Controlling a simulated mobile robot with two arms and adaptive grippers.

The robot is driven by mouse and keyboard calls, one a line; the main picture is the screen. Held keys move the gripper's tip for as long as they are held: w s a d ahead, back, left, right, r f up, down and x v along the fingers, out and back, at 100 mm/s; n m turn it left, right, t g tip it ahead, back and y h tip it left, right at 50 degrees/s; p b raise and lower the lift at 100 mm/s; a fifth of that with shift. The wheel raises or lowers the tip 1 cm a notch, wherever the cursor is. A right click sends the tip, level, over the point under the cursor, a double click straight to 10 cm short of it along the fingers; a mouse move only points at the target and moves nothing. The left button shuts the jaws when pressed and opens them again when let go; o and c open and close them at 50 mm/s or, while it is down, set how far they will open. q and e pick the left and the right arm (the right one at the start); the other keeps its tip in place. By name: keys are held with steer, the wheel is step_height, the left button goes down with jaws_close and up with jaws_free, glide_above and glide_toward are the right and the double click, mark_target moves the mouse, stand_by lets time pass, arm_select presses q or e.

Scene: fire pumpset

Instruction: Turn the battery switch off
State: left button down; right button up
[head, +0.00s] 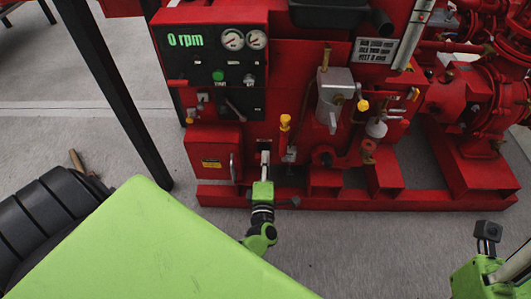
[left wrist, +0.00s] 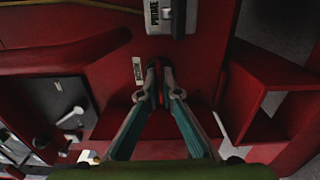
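The battery switch is a small red part (left wrist: 158,88) on the red panel, seen in the left wrist view between my fingertips. A small white label (left wrist: 138,71) is beside it. My left gripper (left wrist: 160,76) has its fingertips close together on either side of the red part and looks shut on it. In the head view my left gripper (head: 265,158) reaches the red pumpset's front, right of the control box; its fingers hide the switch there. My right wrist (head: 488,262) shows at the lower right edge; its finger opening cannot be made out.
The control panel (head: 213,62) reads 0 rpm, with two gauges and a lever. A yellow-topped valve (head: 285,128) stands just right of my left gripper. A red box (head: 213,150) is to its left. The red base frame (head: 330,200) runs below; grey floor lies in front.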

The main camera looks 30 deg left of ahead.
arm_select(q)
steer(key=shift+m, duration=0.4)
steer(key=c, duration=2.2)
jaws_free()
steer(key=shift+c, duration=0.2)
steer(key=shift+s+d, duration=0.1)
steer(key=v, duration=0.7)
steer(key=shift+s, duration=0.2)
